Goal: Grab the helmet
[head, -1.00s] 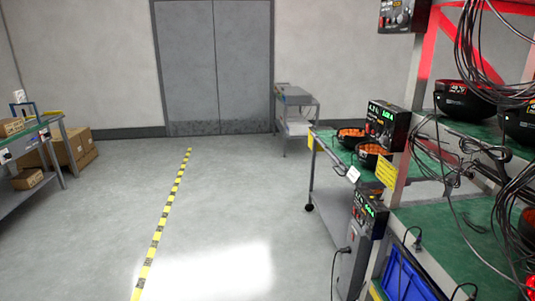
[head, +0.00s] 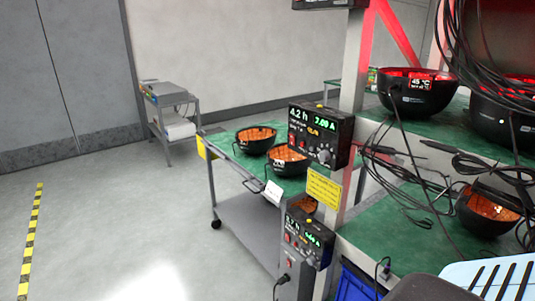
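Several black bowl-like helmets with orange or red-lit insides are in the head view. One helmet (head: 417,100), glowing red inside, sits on the rack's upper shelf with a 45 °C display. Another helmet (head: 505,128) beside it is partly hidden by cables. A helmet (head: 487,220) with an orange inside rests on the lower green shelf. Two more helmets, a far one (head: 254,146) and a nearer one (head: 286,168), lie on a cart.
The cart (head: 240,208) stands against the rack (head: 352,75). Control boxes (head: 320,135) and hanging black cables (head: 462,165) crowd the rack front. A blue bin (head: 357,284) sits low. A small grey table (head: 172,100) stands by the wall. The floor at left is clear.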

